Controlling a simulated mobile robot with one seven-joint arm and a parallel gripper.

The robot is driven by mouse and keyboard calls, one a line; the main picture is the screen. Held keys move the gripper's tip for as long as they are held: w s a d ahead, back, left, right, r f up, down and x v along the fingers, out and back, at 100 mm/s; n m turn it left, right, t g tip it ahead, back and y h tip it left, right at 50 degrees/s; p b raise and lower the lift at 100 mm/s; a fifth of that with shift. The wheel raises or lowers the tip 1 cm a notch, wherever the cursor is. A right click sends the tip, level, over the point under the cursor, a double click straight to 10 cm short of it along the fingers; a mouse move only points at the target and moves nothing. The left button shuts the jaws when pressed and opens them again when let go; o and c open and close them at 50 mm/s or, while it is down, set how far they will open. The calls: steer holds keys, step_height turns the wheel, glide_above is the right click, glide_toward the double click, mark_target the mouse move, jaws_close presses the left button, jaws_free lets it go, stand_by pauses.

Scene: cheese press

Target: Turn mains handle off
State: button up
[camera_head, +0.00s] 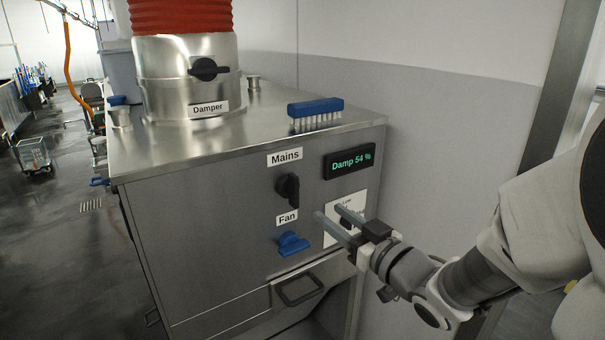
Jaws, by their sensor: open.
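The mains handle (288,190) is a black rotary knob on the front of the steel cabinet, below the "Mains" label (285,157). Its grip looks roughly upright, slightly tilted. My gripper (327,214) is open and empty, with its two grey fingers pointing left toward the panel. The fingertips are to the right of and a little below the mains handle, apart from it. They partly cover a white label plate (356,204) and a dark knob on it.
A blue fan handle (292,243) sits below the mains handle. A display (349,162) reads "Damp 54 %". A blue brush (315,108) and a duct with a black damper handle (208,69) stand on the cabinet top (175,140). A drawer handle (299,290) is below.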

mark_target(297, 189)
steer(key=p+x, duration=0.1)
steer(key=x, duration=1.3)
jaws_close()
